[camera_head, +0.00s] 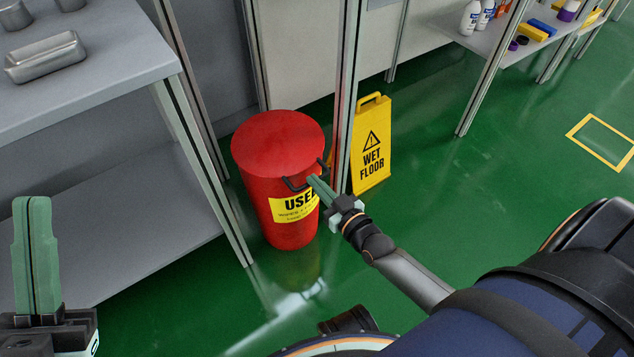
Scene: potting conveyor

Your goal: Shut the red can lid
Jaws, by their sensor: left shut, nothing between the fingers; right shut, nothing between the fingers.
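The red can (287,228) stands on the green floor and bears a yellow "USED" label. Its red lid (277,142) lies over the top and looks down; a small gap cannot be ruled out. A black handle (293,186) sticks out at the can's upper front. My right gripper (313,182) reaches in from the lower right. It is shut and empty, its green fingertips at the handle; whether they touch it I cannot tell. My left gripper (37,203) is shut and empty at the lower left, well away from the can.
A grey table (95,85) with metal containers (47,57) stands on the left. A metal post (344,90) and a yellow wet-floor sign (371,145) stand right beside the can. A shelf (488,45) with bottles is at the upper right. The floor at right is clear.

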